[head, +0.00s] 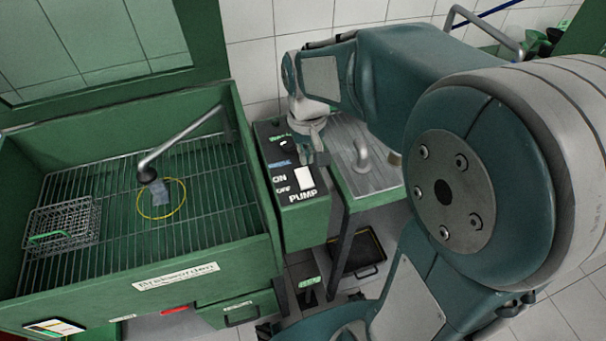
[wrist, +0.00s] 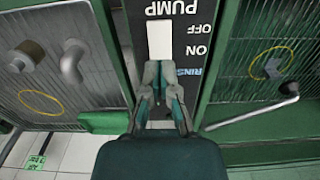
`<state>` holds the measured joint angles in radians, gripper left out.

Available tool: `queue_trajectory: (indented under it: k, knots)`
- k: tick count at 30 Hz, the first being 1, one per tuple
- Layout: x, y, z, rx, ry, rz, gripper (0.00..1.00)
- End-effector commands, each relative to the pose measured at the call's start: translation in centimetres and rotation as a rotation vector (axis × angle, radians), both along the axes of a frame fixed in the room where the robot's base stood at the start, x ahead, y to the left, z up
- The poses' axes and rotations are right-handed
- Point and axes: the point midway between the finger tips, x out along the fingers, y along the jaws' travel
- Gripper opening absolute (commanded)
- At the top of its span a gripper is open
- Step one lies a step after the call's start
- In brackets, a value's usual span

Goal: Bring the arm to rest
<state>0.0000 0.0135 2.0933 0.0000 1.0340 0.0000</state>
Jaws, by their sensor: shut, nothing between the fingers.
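My gripper (head: 318,156) is at the right edge of the black pump panel (head: 277,170) in the head view, fingers pointing down. In the wrist view the fingertips of my gripper (wrist: 164,70) are together and empty, just by the white rocker switch (wrist: 160,40). The white switch (head: 304,178) also shows in the head view, beside the ON, OFF and PUMP lettering. I cannot tell whether the fingers touch the panel. My arm is bent and fills the right of the head view.
A green wash basin (head: 262,255) with a wire grid stands left, holding a mesh basket (head: 62,226), a yellow ring (head: 183,203) and a grey spout (head: 180,139). A ribbed metal drain top (head: 372,183) is right of the panel. A black tray (head: 358,255) sits below.

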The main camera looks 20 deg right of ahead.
Motion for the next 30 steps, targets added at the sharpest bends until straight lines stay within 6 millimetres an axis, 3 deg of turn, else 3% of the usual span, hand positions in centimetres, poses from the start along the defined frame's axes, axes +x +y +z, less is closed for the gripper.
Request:
queue_trajectory:
  k: [18,30]
  knots:
    - [-0.4,0.0,0.7,0.000,-0.016,0.000,0.00]
    - [-7.7,0.0,6.1,0.000,-0.270,0.000,0.00]
